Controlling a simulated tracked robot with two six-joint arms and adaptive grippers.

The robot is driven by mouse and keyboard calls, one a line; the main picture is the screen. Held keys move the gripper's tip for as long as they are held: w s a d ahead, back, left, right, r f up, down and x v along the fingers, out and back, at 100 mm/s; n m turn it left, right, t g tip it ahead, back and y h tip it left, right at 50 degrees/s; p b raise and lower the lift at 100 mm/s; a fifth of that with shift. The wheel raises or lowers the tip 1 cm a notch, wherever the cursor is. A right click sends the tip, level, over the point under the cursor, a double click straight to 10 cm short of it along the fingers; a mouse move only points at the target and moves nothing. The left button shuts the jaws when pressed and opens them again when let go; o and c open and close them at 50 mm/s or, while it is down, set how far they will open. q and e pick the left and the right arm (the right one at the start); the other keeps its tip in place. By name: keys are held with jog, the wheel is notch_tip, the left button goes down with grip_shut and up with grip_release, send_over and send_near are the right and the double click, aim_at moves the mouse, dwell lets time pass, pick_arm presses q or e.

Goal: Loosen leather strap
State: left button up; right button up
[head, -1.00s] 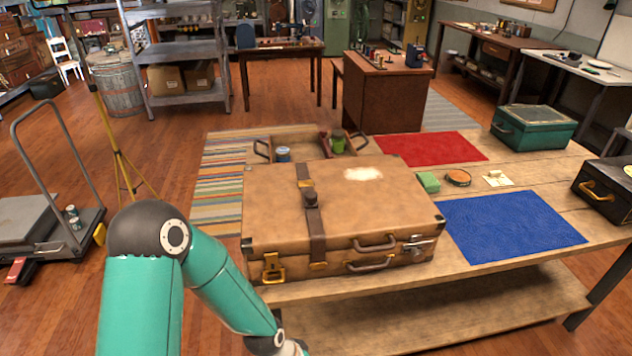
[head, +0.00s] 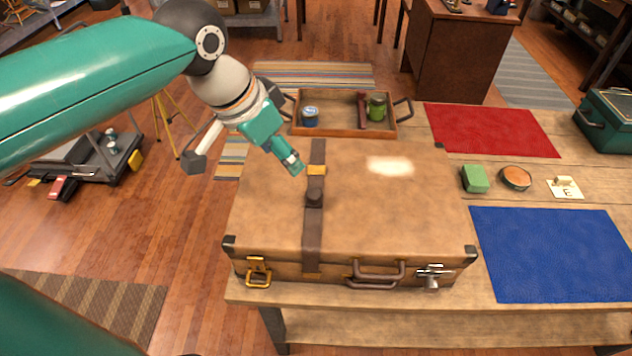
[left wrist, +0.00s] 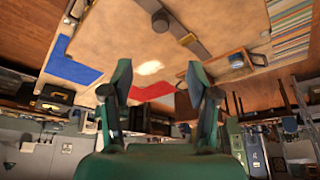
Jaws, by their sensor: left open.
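A brown suitcase (head: 400,215) lies shut on the wooden table. A dark brown leather strap (head: 312,235) runs front to back over its lid, with a dark buckle (head: 314,198) near the middle and a brass-coloured piece (head: 317,170) farther back. My left gripper (head: 297,168) is above the lid's back left, just left of the strap in the picture; its fingers look apart from it. In the left wrist view my left gripper (left wrist: 160,76) is open and empty; the strap (left wrist: 188,36) and buckle (left wrist: 160,21) show beyond its fingers. My right gripper is not in view.
Behind the suitcase is a wooden tray (head: 340,130) with a blue tin (head: 310,116) and a green one (head: 376,106).

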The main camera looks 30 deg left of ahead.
aim_at(313, 193)
pick_arm(q)
jog(key=x, duration=1.6)
jog(key=shift+w+a+f, duration=0.1)
jog(key=shift+w, duration=0.1)
jog(key=shift+c, duration=0.3)
grip_shut()
